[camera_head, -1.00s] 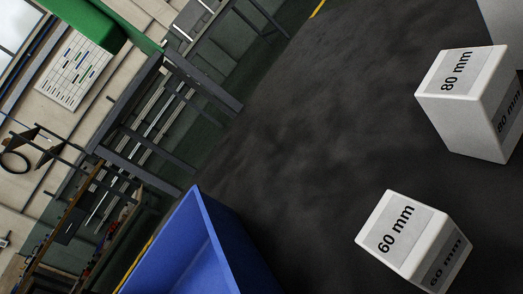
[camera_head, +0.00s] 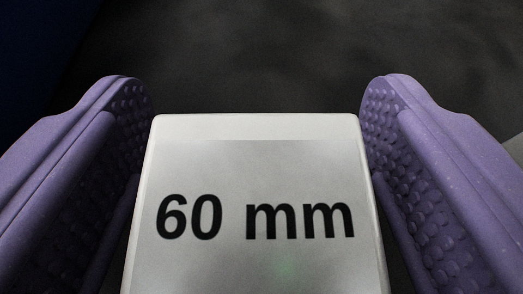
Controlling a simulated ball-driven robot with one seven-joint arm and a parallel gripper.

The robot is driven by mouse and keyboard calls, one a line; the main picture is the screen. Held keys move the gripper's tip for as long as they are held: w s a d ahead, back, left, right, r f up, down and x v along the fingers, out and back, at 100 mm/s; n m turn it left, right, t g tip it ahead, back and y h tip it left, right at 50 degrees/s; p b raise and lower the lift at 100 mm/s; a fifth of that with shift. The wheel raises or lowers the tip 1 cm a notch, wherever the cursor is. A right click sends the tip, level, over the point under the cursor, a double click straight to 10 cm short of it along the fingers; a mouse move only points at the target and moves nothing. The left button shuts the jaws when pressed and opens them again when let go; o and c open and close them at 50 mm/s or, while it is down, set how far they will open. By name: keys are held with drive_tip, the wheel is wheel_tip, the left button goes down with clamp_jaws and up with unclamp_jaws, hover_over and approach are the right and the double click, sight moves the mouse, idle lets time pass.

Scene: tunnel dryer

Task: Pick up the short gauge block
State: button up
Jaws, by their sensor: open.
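The white gauge block marked "60 mm" (camera_head: 258,170) fills the lower middle of the view, its labelled face turned to the camera. My gripper (camera_head: 258,95) has its two purple, dimpled fingers on either side of the block, one at the left and one at the right. The fingers are open. A narrow dark gap shows beside the block at the upper left and upper right, so the fingers look apart from it there. The block's lower end is cut off by the frame.
The dark surface (camera_head: 255,55) beyond the block is clear. A dark blue shape (camera_head: 35,45) lies in the upper left corner, probably the blue bin. A grey patch shows at the right edge behind the right finger.

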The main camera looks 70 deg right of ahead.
sight(242, 134)
drive_tip(key=c, duration=1.3)
wheel_tip(242, 134, up, 10)
drive_tip(key=p, duration=0.4)
drive_tip(key=shift+f+p, duration=0.2)
drive_tip(key=shift+p, duration=0.2)
drive_tip(key=shift+w+a+r, duration=0.1)
drive_tip(key=shift+r, duration=0.2)
drive_tip(key=w+a+r+n+t+y, duration=0.3)
drive_tip(key=w+a+r+n+t, duration=0.1)
drive_tip(key=w+a+r, duration=0.65)
drive_tip(key=w+a+r+n+t+y, duration=0.2)
drive_tip(key=w+a+r+n, duration=0.1)
drive_tip(key=a+r, duration=0.7)
drive_tip(key=shift+w+a+y, duration=0.4)
drive_tip(key=shift+a, duration=0.45)
